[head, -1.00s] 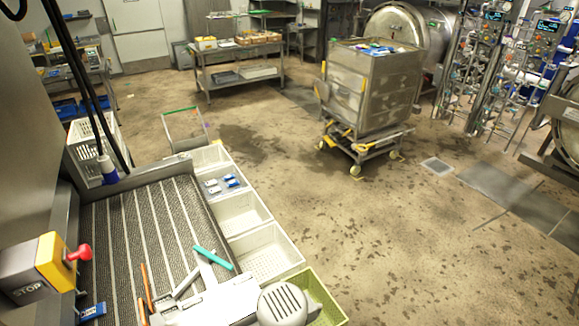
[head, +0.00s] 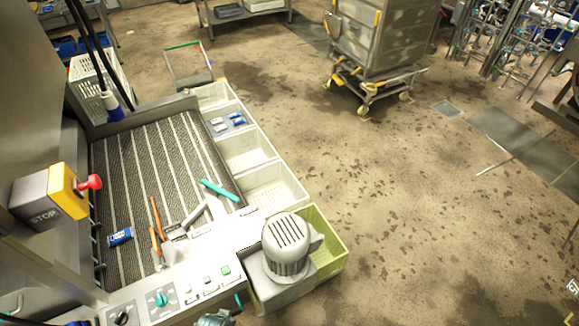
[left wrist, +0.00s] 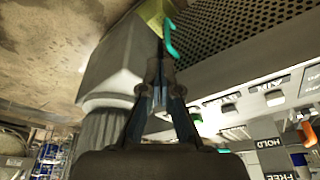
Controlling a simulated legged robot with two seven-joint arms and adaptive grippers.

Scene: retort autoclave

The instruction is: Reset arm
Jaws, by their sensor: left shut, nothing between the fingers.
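My left gripper (left wrist: 160,70) shows in the left wrist view with its two fingers together and nothing between them. Behind its fingertips is a grey motor housing (left wrist: 112,65), and a teal handle (left wrist: 170,38) is close past the tips. A control panel (left wrist: 235,105) with buttons and a HOLD label lies to the right of the fingers. In the head view, a dark grey piece at the bottom edge may be part of my left arm, but I cannot tell. My right gripper is in neither view.
A ribbed conveyor (head: 150,165) carries a teal tool (head: 220,190), orange-handled tools (head: 156,215) and a blue packet (head: 120,236). White bins (head: 272,188) line its right side. A red stop button (head: 90,182) stands at left. Floor at right is open, with a wheeled cart (head: 372,80) beyond.

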